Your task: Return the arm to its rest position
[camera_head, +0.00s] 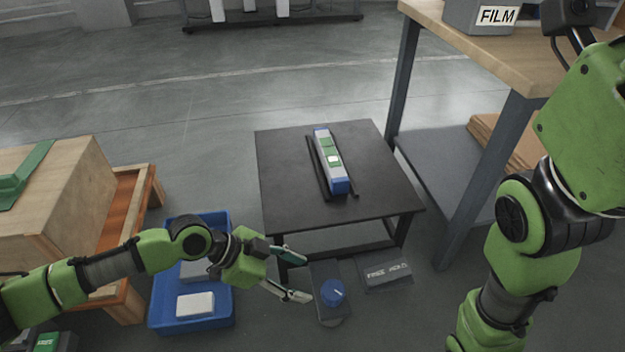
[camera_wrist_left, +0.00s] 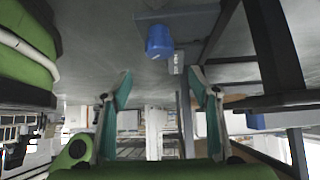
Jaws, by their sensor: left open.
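My left gripper (camera_head: 302,275) is open and empty, low in front of the black table. In the left wrist view its two fingers (camera_wrist_left: 160,85) are spread apart with nothing between them. My right arm (camera_head: 520,230) comes down the right side of the head view; its gripper is out of the picture. A blue knob (camera_head: 333,292) on a dark base stands just to the right of the left fingertips, apart from them as far as I can tell. The blue knob also shows in the left wrist view (camera_wrist_left: 160,41).
A black table (camera_head: 285,175) holds a grey, blue-ended column (camera_head: 328,160) with green parts. A blue crate (camera_head: 190,325) with white blocks sits under my left forearm. A wooden box (camera_head: 75,190) stands at left, a wooden-topped workbench (camera_head: 440,25) at right. A labelled dark block (camera_head: 387,274) lies on the floor.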

